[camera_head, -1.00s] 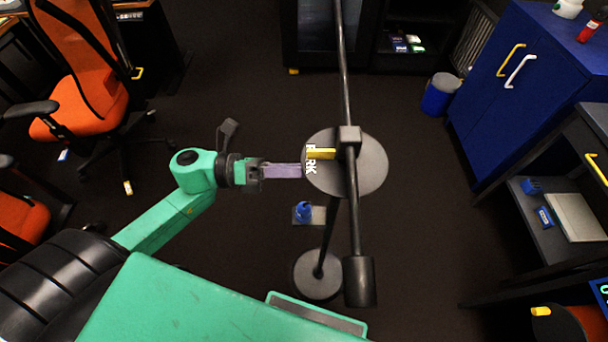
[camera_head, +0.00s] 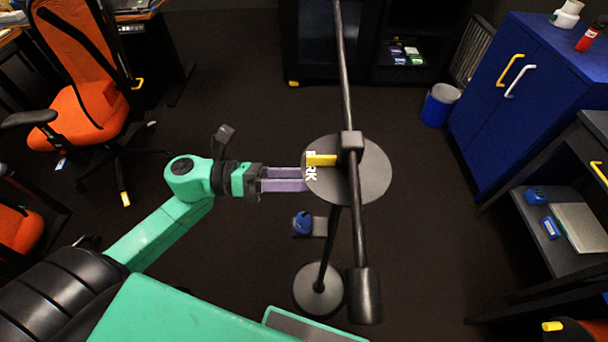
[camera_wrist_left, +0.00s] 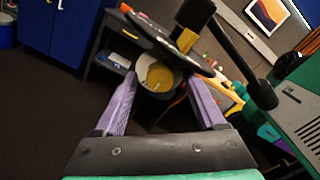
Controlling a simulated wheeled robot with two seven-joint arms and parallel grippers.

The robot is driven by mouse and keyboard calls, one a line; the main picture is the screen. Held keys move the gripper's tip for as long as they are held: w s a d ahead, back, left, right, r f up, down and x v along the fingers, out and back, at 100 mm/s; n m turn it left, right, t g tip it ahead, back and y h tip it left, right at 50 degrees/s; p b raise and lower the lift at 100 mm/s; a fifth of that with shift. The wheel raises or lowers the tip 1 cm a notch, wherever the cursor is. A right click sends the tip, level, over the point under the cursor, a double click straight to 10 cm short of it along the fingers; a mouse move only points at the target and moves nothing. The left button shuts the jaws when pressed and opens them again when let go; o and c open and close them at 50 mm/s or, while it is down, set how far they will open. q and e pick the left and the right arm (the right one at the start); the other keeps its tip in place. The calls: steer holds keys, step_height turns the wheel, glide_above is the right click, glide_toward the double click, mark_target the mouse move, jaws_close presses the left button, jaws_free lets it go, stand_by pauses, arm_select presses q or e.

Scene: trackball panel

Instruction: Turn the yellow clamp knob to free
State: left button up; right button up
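The yellow clamp knob appears as a yellow bar (camera_head: 321,160) on the dark round disc (camera_head: 372,180), beside the block on the black rod. It covers part of white lettering ending in "RK". In the left wrist view a yellow block (camera_wrist_left: 186,40) shows above the tilted disc (camera_wrist_left: 150,30). My left gripper (camera_head: 306,179) is open, its purple fingers at the disc's left edge, just below the bar in the picture. In the left wrist view, a round yellow face in a grey rim (camera_wrist_left: 158,76) appears between the open fingers (camera_wrist_left: 163,80); I cannot tell whether it belongs to the panel. My right gripper is not in view.
A long black rod (camera_head: 345,80) crosses above the disc and ends in a dark cylinder (camera_head: 365,296). A stand base (camera_head: 318,290) and a small blue item (camera_head: 302,223) are below. A blue cabinet (camera_head: 540,90) stands right.

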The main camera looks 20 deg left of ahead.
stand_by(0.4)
arm_select(q)
steer(key=b+v, duration=0.2)
steer(key=v, duration=1.2)
steer(key=shift+a+b, duration=0.3)
steer(key=shift+b, duration=0.05)
